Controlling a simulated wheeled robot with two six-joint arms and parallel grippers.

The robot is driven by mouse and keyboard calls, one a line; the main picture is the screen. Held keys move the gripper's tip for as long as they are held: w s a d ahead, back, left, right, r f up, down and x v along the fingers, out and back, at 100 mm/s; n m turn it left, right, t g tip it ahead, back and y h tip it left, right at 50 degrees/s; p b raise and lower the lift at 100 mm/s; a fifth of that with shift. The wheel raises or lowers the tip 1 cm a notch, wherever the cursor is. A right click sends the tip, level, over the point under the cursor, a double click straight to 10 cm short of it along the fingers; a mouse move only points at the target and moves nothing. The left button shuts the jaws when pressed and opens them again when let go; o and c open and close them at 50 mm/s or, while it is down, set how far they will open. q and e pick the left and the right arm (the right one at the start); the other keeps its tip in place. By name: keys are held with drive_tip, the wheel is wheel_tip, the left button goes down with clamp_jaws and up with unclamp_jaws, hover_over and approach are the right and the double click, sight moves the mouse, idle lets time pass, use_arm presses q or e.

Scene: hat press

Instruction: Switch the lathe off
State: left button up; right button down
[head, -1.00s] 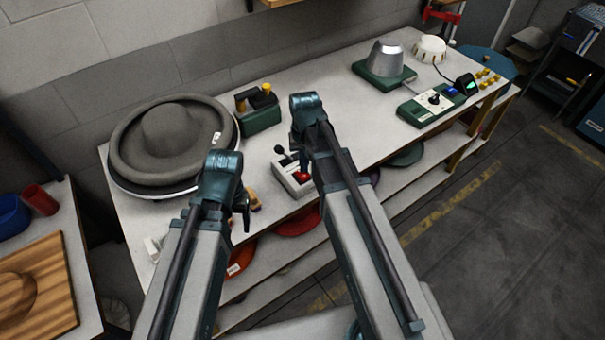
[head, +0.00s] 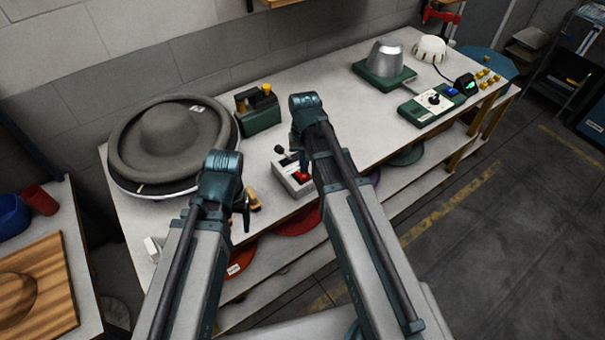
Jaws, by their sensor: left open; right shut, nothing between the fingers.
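The lathe (head: 118,184) is a round turntable at the left of the bench, carrying a grey wide-brimmed felt hat (head: 172,135). A small control box (head: 291,181) with a black-knobbed lever and a red part stands at the bench's front edge, partly hidden by my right arm. My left gripper (head: 246,212) hangs over the front edge, left of the box; its fingers are mostly hidden behind the wrist, and it is open. My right gripper (head: 301,158) is at the box's lever side, shut and empty, largely hidden by its own arm; I cannot tell whether it touches the box.
A green block (head: 260,118) with a yellow knob stands behind the box. Further right are a metal cone on a green base (head: 385,78) and a green-and-white control panel (head: 425,108). Coloured discs lie on the shelf below. The middle bench top is clear.

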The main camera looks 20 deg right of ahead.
sight(304, 176)
drive_tip(key=shift+f+b, duration=1.25)
idle(0.8)
drive_tip(key=shift+r, duration=0.15)
wheel_tip(304, 176, up, 7)
drive_tip(key=p, duration=0.7)
drive_tip(key=s+a+f+n+b, duration=0.1)
drive_tip(key=s+a+n, duration=0.2)
drive_tip(key=s+a, duration=0.2)
drive_tip(key=s+a+f+n+h+b, duration=0.1)
drive_tip(key=s+a+f+n, duration=0.1)
drive_tip(key=s+a, duration=0.3)
drive_tip(key=s, duration=0.4)
drive_tip(key=shift+s+a+n+b, duration=0.15)
drive_tip(key=shift+a+n+b, duration=0.1)
drive_tip(key=shift+n+b, duration=0.15)
